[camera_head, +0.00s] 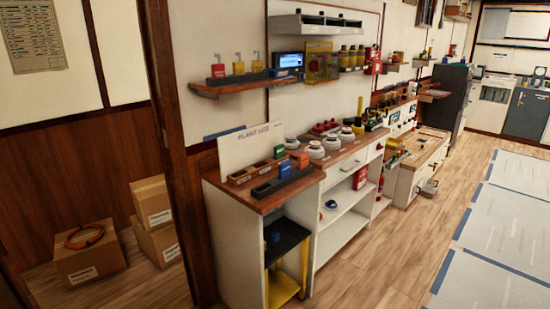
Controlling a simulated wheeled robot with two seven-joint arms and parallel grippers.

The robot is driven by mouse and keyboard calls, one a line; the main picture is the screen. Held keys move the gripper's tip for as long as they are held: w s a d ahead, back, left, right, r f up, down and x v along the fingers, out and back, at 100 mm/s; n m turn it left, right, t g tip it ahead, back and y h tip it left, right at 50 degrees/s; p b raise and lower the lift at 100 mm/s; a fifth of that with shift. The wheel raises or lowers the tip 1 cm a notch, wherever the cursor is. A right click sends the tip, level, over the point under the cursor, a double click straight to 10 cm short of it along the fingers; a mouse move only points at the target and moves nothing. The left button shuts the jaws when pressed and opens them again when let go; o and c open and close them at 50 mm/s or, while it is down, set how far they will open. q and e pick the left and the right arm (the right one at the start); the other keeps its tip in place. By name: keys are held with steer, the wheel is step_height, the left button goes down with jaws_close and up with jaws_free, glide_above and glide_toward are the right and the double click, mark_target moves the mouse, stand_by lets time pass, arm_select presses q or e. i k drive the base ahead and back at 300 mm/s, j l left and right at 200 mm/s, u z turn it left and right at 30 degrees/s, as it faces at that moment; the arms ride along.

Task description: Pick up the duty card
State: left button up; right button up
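I cannot single out a duty card by any readable label. A white board (250,146) reading "PLANT LOG" stands at the back of the near counter (213,193). A printed sheet (31,38) with small unreadable text hangs on the wall at the upper left. Small blocks in green (279,151), blue (285,169) and red-orange (303,160) sit in or by dark trays on the near counter. Neither of my grippers shows in this view.
Cardboard boxes (153,200) stand on the floor at the left, behind a wooden post (178,140); one carries a red coil (85,236). A wall shelf (244,84) holds padlocks. Open wooden floor (375,270) lies right of the counter, beside pale floor mats (500,235).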

mark_target(280, 150)
steer(key=l, duration=0.15)
steer(key=i+l+u, duration=0.2)
steer(key=u, duration=1)
steer(key=i+l+u, duration=0.1)
steer(key=l+u, duration=0.25)
steer(key=l, duration=0.3)
steer(key=l+u, duration=0.3)
steer(key=l, duration=0.3)
steer(key=l+u, duration=0.35)
steer(key=l, duration=0.3)
steer(key=k+l+u, duration=0.3)
steer(key=l, duration=0.3)
steer(key=i+l, duration=0.05)
steer(key=i, duration=0.05)
